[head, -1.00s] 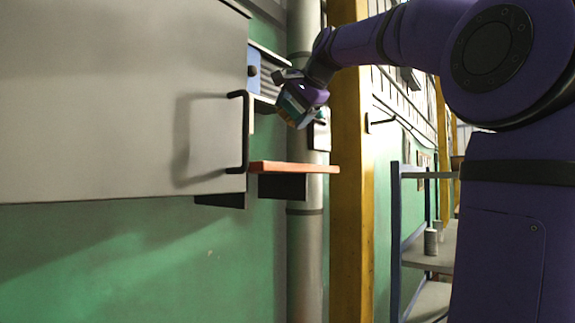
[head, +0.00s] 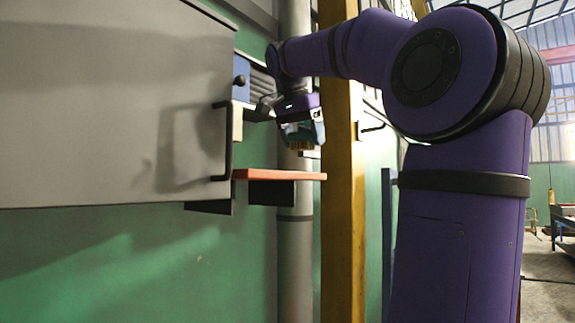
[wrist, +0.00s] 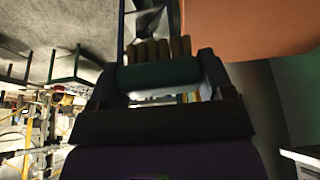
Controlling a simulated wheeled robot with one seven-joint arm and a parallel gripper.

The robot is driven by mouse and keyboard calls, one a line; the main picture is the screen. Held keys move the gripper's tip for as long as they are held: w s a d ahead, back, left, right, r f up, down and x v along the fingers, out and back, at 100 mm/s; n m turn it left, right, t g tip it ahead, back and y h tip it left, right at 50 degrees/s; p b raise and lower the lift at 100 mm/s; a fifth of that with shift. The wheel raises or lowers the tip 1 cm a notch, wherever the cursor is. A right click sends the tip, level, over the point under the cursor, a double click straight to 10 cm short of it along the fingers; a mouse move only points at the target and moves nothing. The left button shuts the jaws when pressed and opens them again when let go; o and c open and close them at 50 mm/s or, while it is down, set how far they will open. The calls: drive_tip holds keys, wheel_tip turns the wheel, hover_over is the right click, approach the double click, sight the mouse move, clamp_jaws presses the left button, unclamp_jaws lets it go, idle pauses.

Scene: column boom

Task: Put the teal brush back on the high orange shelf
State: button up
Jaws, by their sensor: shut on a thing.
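The orange shelf (head: 285,175) is a thin board on a dark bracket, fixed to the wall just right of the grey cabinet. My gripper (head: 300,132) is above the shelf, pointing down. It is shut on the teal brush (head: 298,136), whose tan bristles hang downward, clear above the board. In the wrist view the teal brush (wrist: 160,74) lies across between the two fingers, with bristle tufts beyond it. The orange shelf (wrist: 265,25) fills the top right there. The top of the board looks bare in the head view.
A large grey cabinet (head: 110,100) with a black handle (head: 227,140) stands close left of the shelf. A grey pipe (head: 295,240) runs behind the shelf, and a yellow post (head: 342,220) stands just right of it.

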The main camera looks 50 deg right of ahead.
drive_tip(key=w+d, duration=0.2)
drive_tip(key=w, duration=0.1)
drive_tip(key=w+d, duration=0.2)
drive_tip(key=w, duration=0.1)
drive_tip(key=w+d+f, duration=0.1)
drive_tip(key=w+d, duration=0.1)
drive_tip(key=w, duration=0.1)
drive_tip(key=shift+w+d, duration=0.15)
drive_tip(key=shift+d, duration=0.05)
drive_tip(key=shift+w+f, duration=0.15)
drive_tip(key=shift+f, duration=1.65)
drive_tip(key=o, duration=0.9)
drive_tip(key=shift+f, duration=0.1)
drive_tip(key=v, duration=1.2)
